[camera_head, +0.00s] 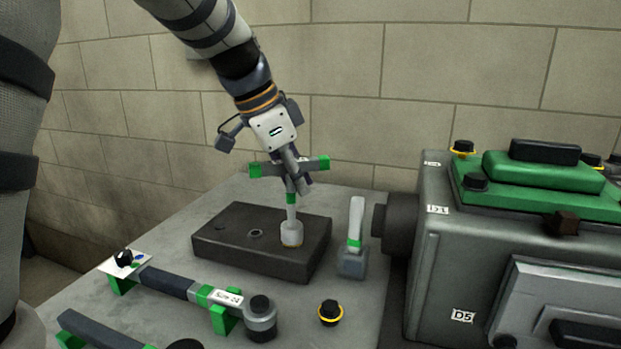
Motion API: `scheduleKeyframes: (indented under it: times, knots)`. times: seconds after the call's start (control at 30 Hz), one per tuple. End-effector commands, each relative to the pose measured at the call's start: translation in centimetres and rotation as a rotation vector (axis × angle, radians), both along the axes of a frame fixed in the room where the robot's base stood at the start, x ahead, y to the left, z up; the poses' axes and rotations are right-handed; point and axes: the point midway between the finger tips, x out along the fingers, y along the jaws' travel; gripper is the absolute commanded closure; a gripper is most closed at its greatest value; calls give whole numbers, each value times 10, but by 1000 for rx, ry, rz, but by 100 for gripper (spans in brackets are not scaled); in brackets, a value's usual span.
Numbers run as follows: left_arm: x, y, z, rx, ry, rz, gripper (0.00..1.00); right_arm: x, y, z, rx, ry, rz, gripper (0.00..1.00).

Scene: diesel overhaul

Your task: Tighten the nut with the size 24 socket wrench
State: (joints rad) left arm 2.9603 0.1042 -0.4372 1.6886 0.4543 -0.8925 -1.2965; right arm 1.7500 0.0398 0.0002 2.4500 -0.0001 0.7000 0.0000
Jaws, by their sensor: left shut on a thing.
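A long dark wrench (168,283) with green bands and a grey socket head lies on green supports at the front of the table. Its white label seems to read "Size 24", but the print is small. A black nut with a yellow ring (330,313) sits on the table right of the wrench head. My left gripper (290,170) is shut on a T-handled tool (291,212) with green handle ends. The tool is roughly upright, its pale round lower end at the right part of a dark block (218,246). Whether it rests in the block is unclear. My right gripper is out of view.
A grey engine (440,262) with a green top stands at the right, with several black nuts on it, some yellow-ringed. A grey tool with a pale handle (356,222) stands between block and engine. Another dark tool (95,329) lies front left. A brick wall is behind.

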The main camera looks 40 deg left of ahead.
Motion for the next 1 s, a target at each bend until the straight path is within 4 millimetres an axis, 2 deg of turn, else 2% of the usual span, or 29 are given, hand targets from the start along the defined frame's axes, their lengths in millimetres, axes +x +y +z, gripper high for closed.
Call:
scheduleKeyframes:
  times: [0.17,0.23,0.37,0.5,0.77,0.8,0.83,1.0]
  knots:
    - [0,0,-2,3,4,0,100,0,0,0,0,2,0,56]
    - [0,0,-2,-1,3,-57,100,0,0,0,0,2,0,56]
    - [-3,0,-2,-8,-6,-406,100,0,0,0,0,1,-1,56]
    - [-7,-1,-6,-6,-5,-939,100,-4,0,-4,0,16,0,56]
    - [-11,-2,-4,4,5,-887,100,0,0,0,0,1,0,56]
    - [-11,-2,-4,4,5,-886,95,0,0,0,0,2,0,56]
    - [-11,-2,-4,4,5,-886,100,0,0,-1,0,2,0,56]
    - [-11,-2,-4,5,6,-886,100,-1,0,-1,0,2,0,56]
